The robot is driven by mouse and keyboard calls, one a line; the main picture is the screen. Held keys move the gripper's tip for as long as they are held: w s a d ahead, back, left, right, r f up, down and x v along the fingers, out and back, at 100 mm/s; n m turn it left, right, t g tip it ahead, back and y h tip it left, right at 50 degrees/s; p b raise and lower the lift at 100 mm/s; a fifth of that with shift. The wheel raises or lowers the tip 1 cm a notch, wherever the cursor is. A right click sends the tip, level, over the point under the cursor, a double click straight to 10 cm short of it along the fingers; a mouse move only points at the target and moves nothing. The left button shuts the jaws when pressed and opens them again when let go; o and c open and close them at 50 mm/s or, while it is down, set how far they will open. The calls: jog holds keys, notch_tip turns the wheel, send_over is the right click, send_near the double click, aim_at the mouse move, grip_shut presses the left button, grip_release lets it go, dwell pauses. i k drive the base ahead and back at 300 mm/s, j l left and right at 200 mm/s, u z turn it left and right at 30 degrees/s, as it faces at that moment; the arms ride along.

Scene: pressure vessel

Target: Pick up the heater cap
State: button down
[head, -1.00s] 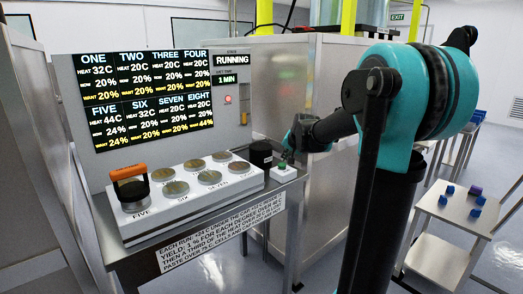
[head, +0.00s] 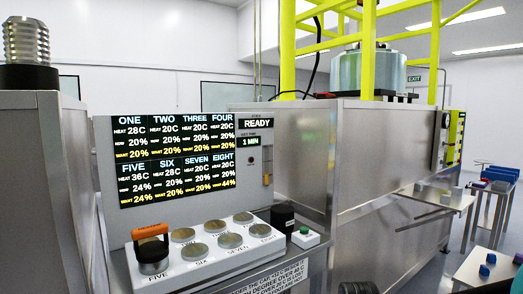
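The heater cap, as I take it, is the dark cap with an orange handle (head: 151,234) in the head view. It stands upright over the front-left cell of the white block (head: 203,262), at the place marked FIVE. Its handle arches above a dark, round body. My gripper is not in view; only a dark part of my arm shows at the bottom edge, well to the right of the cap.
Several other round cells sit on the block. A black cylinder (head: 283,217) and a green button (head: 304,231) stand at its right. A panel (head: 177,160) reading READY rises behind. Metal cabinets flank the station; tables with blue cubes are at right.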

aim_at(152, 256)
jog(key=u, duration=1.3)
